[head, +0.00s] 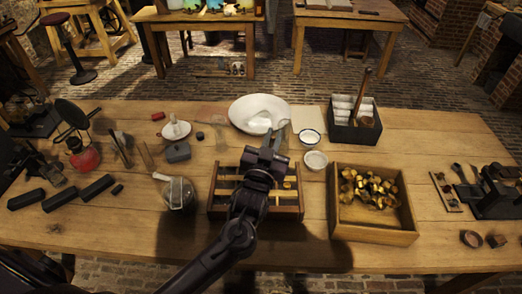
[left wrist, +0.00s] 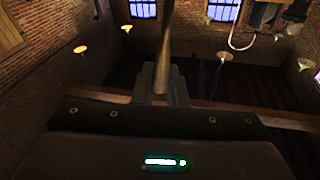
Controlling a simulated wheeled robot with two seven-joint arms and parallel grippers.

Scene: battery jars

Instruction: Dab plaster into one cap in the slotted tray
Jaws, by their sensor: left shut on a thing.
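The slotted tray (head: 301,205) is a wooden box with slats near the front middle of the table. A small yellowish piece, perhaps a cap (head: 287,185), shows in its right part; my arm hides much of the rest. My left gripper (head: 268,143) is over the tray's back edge, and in the left wrist view (left wrist: 168,85) its fingers are shut on a thin, light brown handle (left wrist: 168,45). The tool's working end cannot be made out.
A large white plate (head: 244,105) lies behind the gripper. A wooden box (head: 374,236) of brass pieces stands right of the tray. A dark box (head: 354,133) with white compartments is behind it. A glass jar (head: 178,194) stands left of the tray.

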